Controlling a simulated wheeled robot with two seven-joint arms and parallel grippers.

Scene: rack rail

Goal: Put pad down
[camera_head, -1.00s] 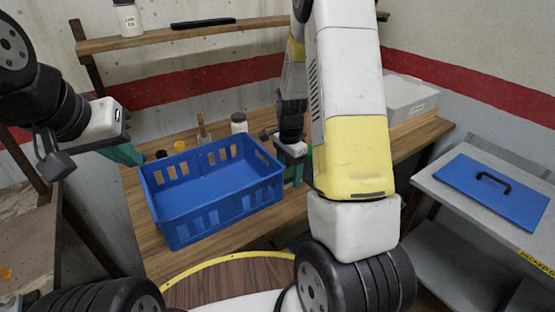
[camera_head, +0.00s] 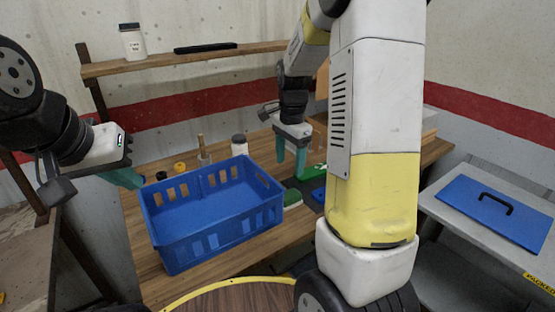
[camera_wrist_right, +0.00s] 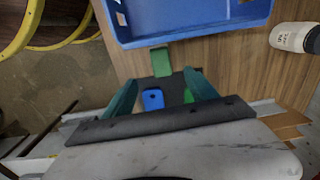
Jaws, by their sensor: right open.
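My right gripper (camera_head: 290,165) is open and empty above the table, to the right of the blue crate; its teal fingers also show in the right wrist view (camera_wrist_right: 164,85). A green block-like piece (camera_wrist_right: 161,62), possibly the pad, lies beside the crate wall, and shows in the head view (camera_head: 292,197) close to the crate's right side. A blue piece (camera_wrist_right: 152,99) and another green piece (camera_wrist_right: 188,95) lie between and beyond the fingers in the wrist view. My left gripper (camera_head: 128,178) hangs left of the crate; its finger gap is not clear.
The blue crate (camera_head: 212,238) stands empty on the wooden table (camera_head: 160,270). A shelf (camera_head: 200,57) runs above. A blue panel with a black handle (camera_head: 490,207) lies on a bench at right.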

